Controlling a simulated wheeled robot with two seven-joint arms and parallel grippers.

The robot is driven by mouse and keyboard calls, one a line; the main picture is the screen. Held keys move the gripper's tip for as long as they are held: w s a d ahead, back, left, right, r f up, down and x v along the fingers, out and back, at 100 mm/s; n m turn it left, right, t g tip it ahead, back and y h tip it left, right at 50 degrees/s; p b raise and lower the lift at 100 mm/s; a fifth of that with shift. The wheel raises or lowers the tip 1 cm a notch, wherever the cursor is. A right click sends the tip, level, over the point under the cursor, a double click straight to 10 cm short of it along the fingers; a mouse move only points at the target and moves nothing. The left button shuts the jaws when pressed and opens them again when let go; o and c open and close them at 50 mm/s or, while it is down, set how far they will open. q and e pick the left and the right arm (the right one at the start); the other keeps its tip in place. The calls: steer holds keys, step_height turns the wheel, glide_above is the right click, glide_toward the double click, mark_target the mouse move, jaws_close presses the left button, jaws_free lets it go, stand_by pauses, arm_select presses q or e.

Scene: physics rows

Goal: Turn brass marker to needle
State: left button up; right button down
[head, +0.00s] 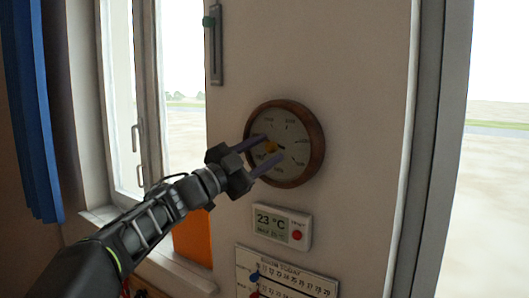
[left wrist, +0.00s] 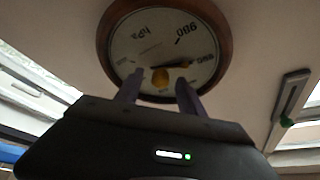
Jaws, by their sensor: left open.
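The round wall barometer (head: 318,150) has a brown wooden rim and a pale dial, and it also shows in the left wrist view (left wrist: 222,30). A brass knob (head: 271,147) sits at the dial's middle; it shows in the left wrist view (left wrist: 160,77) too. A dark needle (left wrist: 179,66) points right there, towards a printed number. A separate brass marker hand is too small to make out clearly. My left gripper (head: 275,147) is open, its two fingers on either side of the knob close to the dial. Contact cannot be told. My right gripper is not in view.
A white thermometer display (head: 283,226) with a red button is below the barometer. A chart (head: 287,275) with sliders is lower still. A vertical slider (head: 215,45) with a green knob is up left. Windows flank the wall.

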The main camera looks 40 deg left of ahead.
arm_select(q)
steer(key=shift+s, duration=0.1)
steer(key=b+v, duration=0.2)
steer(key=v, duration=0.5)
steer(key=shift+s+b, duration=0.3)
steer(key=shift+b, duration=0.1)
steer(key=shift+a, duration=0.1)
